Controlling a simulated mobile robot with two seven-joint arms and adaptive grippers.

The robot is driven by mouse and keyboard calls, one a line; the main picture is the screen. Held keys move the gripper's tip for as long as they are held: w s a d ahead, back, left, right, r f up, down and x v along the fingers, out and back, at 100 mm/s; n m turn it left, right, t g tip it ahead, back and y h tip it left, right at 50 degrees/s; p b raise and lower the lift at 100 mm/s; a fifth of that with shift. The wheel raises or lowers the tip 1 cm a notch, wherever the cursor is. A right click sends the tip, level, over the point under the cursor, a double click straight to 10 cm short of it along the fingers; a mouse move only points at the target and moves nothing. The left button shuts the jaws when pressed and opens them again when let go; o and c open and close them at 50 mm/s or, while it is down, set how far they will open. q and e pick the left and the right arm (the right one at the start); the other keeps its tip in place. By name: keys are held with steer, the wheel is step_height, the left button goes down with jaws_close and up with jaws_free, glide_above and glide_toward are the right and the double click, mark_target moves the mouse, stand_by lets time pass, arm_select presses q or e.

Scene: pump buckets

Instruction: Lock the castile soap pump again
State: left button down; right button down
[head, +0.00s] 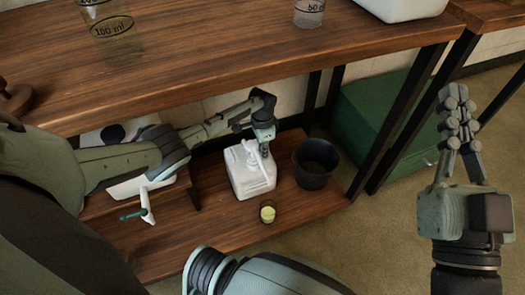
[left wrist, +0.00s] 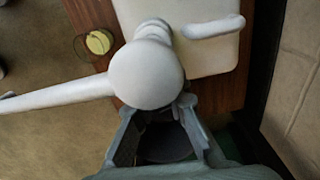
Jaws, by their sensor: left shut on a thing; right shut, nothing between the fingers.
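A white jug (head: 252,180) with a white pump stands upright on the lower shelf; no label is readable. My left gripper (head: 264,140) reaches down over its top and is shut on the pump head. In the left wrist view the round white pump head (left wrist: 147,72) is close up at the fingertips (left wrist: 160,115), with its long spout pointing left. The jug's handle (left wrist: 212,27) shows behind it. My right gripper (head: 456,125) is raised at the far right, shut and empty, away from the jug.
A dark bucket (head: 317,163) stands right of the jug. A small glass with yellow-green contents (head: 267,212) stands in front. Another white pump with a green tip (head: 147,207) is to the left. The wooden upper tabletop (head: 230,45) overhangs the shelf. A green box (head: 375,125) is behind.

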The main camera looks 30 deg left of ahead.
arm_select(q)
steer(key=shift+d, duration=0.1)
steer(key=c, duration=1.5)
jaws_free()
steer(key=shift+c, duration=0.2)
steer(key=shift+r, duration=0.1)
step_height(320, 180, up, 12)
